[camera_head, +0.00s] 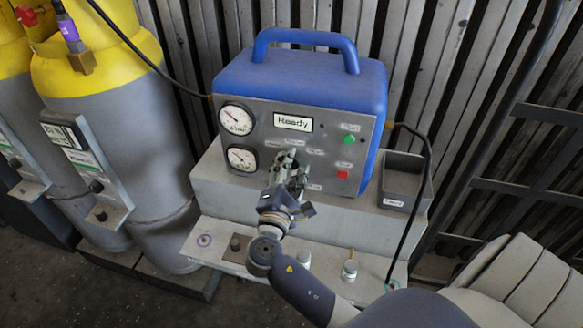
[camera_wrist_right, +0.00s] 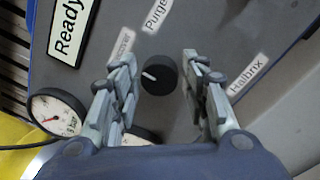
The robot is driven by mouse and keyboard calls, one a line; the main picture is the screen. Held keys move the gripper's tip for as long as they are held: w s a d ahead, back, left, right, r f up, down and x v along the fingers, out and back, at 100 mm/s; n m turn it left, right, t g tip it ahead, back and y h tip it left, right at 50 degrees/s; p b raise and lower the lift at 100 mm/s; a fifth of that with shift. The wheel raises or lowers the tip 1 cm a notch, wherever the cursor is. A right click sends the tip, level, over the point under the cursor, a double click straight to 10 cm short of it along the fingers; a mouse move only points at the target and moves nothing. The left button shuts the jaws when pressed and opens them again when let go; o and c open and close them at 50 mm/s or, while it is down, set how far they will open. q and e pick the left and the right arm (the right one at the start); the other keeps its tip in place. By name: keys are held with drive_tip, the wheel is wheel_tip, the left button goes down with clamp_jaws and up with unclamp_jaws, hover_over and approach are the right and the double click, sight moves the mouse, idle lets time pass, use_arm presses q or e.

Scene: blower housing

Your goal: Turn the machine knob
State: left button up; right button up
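The machine (camera_head: 300,80) is a blue box with a handle and a grey front panel, standing on a grey stepped bench. Its round black knob (camera_wrist_right: 159,75) has a white pointer mark and shows in the right wrist view between the fingers, with labels around it. In the head view the knob is hidden behind my right gripper (camera_head: 290,168). My right gripper also shows in the wrist view (camera_wrist_right: 158,88); it is open, with a finger on either side of the knob and gaps between. Whether the fingertips reach the knob's depth I cannot tell. My left gripper is not in view.
Two gauges (camera_head: 237,118) and a "Ready" display (camera_head: 293,122) are on the panel. A green button (camera_head: 349,140) and a red button (camera_head: 342,174) sit at its right. Yellow-grey cylinders (camera_head: 120,140) stand left. A dark tray (camera_head: 403,182) and black cable (camera_head: 428,165) are right.

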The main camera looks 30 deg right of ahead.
idle(0.3)
drive_tip(key=v, duration=1.2)
